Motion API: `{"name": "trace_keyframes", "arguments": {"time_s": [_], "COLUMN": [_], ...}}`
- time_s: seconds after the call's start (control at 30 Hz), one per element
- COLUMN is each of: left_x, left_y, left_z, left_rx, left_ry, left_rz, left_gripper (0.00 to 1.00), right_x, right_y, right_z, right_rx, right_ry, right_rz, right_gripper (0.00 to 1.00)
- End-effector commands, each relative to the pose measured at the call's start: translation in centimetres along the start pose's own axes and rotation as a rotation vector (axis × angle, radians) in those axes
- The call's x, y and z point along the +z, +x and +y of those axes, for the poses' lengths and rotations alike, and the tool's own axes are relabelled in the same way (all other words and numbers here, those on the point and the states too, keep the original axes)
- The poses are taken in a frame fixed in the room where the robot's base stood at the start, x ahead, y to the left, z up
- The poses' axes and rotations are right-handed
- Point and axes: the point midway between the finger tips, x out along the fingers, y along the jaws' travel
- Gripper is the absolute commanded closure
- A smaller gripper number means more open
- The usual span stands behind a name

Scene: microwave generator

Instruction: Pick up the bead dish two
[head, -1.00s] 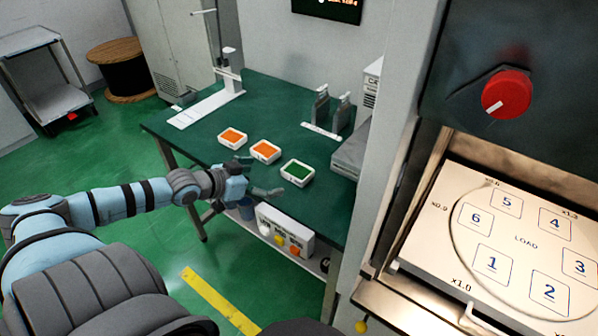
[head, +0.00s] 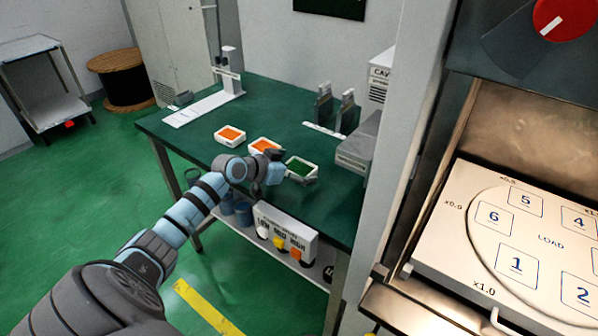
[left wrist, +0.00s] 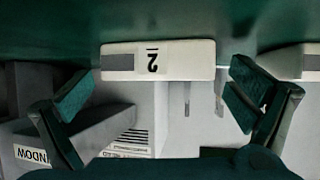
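Three shallow white dishes stand on the green table. Two hold orange contents: the left dish (head: 230,135) and the middle dish (head: 263,146). The right dish (head: 303,165) holds green contents. My left gripper (head: 293,169) is at the near side of the green dish, its fingers spread toward its sides. In the left wrist view, which is upside down, a white dish labelled 2 (left wrist: 190,60) lies between the open fingers (left wrist: 160,88), with visible gaps on both sides. It appears to be the green dish. My right gripper is not in view.
Part of another dish (left wrist: 300,62) shows at the right of the left wrist view. A grey box (head: 358,148) and upright holders (head: 335,112) stand behind the dishes. A button panel (head: 285,232) is below the table's front edge. The microwave chamber with numbered plate (head: 520,245) is at right.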

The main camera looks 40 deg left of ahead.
Motion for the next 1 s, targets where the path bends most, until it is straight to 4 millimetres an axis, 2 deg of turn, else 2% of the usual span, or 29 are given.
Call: {"name": "trace_keyframes", "arguments": {"time_s": [0.03,0.33,0.77,0.87,1.0], "left_x": [0.0,0.0,-0.5,-1.7,-5.1], "left_y": [0.0,-0.1,-0.3,-1.0,-2.8], "left_z": [0.0,0.0,0.0,-0.1,-0.1], "left_rx": [0.000,-0.001,-0.001,-0.001,-0.002], "left_ry": [0.000,0.000,0.000,0.002,0.004], "left_rz": [0.000,-0.001,0.000,0.000,0.004], "left_gripper": [0.10,0.57,0.58,0.58,0.58], "right_x": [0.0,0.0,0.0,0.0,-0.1], "right_y": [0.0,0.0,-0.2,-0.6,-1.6], "right_z": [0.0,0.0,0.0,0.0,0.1], "right_rx": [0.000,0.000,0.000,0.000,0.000], "right_ry": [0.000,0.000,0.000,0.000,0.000], "right_rz": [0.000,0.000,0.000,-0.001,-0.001], "right_gripper": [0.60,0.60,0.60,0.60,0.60]}}
